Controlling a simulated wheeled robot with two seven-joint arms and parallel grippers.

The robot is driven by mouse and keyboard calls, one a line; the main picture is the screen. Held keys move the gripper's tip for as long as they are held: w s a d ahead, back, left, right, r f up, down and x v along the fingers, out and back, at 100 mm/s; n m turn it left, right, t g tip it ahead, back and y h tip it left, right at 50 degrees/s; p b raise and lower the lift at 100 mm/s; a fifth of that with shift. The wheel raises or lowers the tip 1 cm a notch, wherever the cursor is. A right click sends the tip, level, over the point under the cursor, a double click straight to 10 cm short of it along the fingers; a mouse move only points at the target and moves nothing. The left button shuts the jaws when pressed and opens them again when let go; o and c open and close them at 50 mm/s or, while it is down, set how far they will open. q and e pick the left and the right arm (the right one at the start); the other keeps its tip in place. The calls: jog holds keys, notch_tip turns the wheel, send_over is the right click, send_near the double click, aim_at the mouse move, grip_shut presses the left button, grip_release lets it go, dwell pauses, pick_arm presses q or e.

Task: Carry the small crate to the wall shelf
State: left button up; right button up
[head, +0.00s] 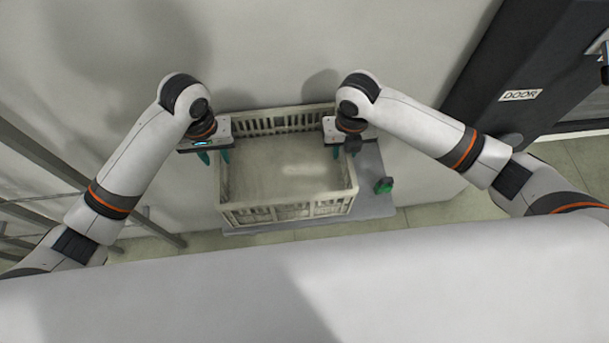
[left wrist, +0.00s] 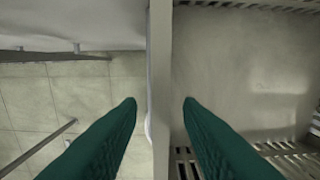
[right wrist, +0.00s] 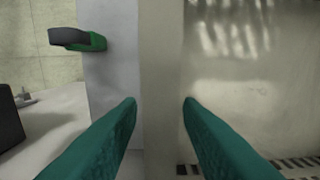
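The small crate (head: 287,212) is pale, slatted and open-topped, and looks empty. It appears to rest level on a grey wall shelf (head: 376,192) against the wall. My left gripper (head: 214,156) is open over the crate's left wall, one finger outside and one inside. In the left wrist view that wall (left wrist: 161,60) runs between the fingers with a gap on each side. My right gripper (head: 343,150) is open astride the right wall. In the right wrist view this wall (right wrist: 161,60) nearly fills the space between the fingers; contact cannot be told.
A green and dark object (head: 383,185) sits on the shelf right of the crate. A metal frame (head: 40,150) stands at the left. A dark door (head: 520,75) with a sign is at the right. Tiled floor (head: 435,214) shows below the shelf.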

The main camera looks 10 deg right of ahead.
pick_arm(q)
notch_tip(320, 180, up, 8)
jog(key=shift+w+f, duration=0.1)
jog(key=shift+r, duration=0.35)
pick_arm(e)
notch_tip(320, 180, up, 12)
dwell(0.6)
